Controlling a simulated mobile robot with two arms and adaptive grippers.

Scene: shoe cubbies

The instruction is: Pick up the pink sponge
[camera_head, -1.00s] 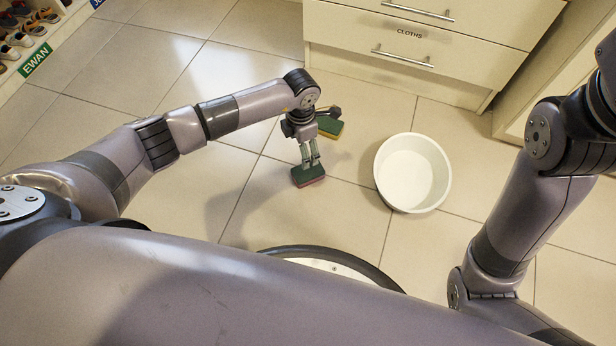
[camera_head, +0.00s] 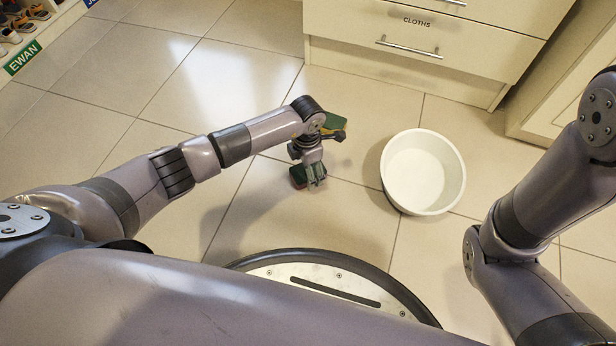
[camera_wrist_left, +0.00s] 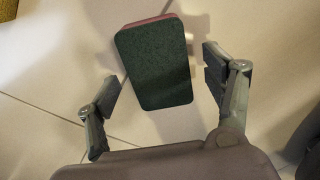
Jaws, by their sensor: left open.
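The pink sponge (camera_head: 298,176) lies on the tiled floor below my left gripper, with a dark green top and a pink underside. In the left wrist view the sponge (camera_wrist_left: 155,62) shows its green face, with a pink edge along the top. My left gripper (camera_head: 312,178) is low over it and partly hides it in the head view. In the left wrist view my left gripper (camera_wrist_left: 160,82) is open, one finger on each side of the sponge, with gaps visible. My right arm shows at the right, but its gripper is out of view.
A white basin (camera_head: 422,172) stands on the floor to the right. A drawer unit labelled CLOTHS (camera_head: 400,60) is behind. Shoe cubbies (camera_head: 35,35) are at the upper left. Floor at left is clear.

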